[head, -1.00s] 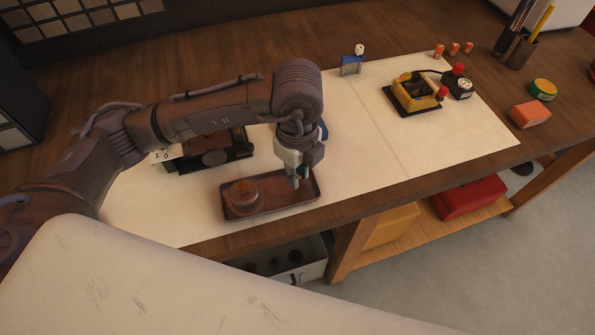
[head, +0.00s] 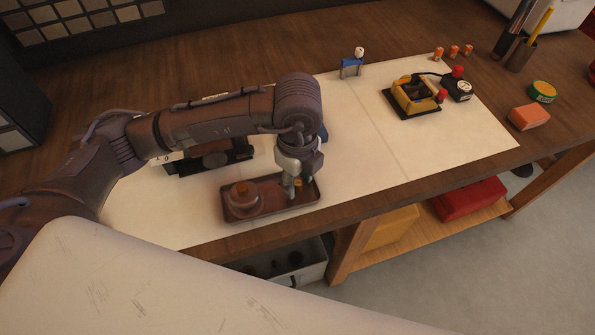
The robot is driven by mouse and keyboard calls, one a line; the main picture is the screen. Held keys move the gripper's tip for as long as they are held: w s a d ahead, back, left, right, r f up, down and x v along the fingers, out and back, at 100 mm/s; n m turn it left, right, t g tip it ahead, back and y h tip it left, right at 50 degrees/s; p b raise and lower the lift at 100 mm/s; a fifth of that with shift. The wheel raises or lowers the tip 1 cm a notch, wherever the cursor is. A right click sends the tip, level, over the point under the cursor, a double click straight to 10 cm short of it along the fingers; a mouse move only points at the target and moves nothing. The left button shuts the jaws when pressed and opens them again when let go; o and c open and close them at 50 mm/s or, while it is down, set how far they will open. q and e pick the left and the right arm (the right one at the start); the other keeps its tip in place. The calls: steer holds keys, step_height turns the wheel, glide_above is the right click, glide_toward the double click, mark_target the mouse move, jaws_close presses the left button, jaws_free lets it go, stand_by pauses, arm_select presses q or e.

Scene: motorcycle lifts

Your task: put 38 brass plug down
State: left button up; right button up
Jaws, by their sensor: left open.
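A dark brown tray (head: 278,208) lies on the white mat at the front of the bench. A round holder with an orange-brown top (head: 243,195) stands in its left part. My left gripper (head: 297,188) points down over the tray's right end, with its jaws open. A small brass-coloured piece (head: 298,184) shows between the fingers, likely the brass plug; I cannot tell whether it touches the tray floor. The fingers partly hide it. My right gripper is not in view.
A dark fixture (head: 215,160) stands behind my left arm, partly hidden. A blue stand (head: 351,67) is at the mat's back edge. A yellow device (head: 414,94) sits on a black plate to the right. The mat (head: 385,150) is clear in the middle.

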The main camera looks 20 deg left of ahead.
mark_target(298, 182)
arm_select(q)
step_height(298, 182, up, 12)
steer(key=b, duration=0.2)
steer(key=shift+r, duration=0.1)
stand_by(0.5)
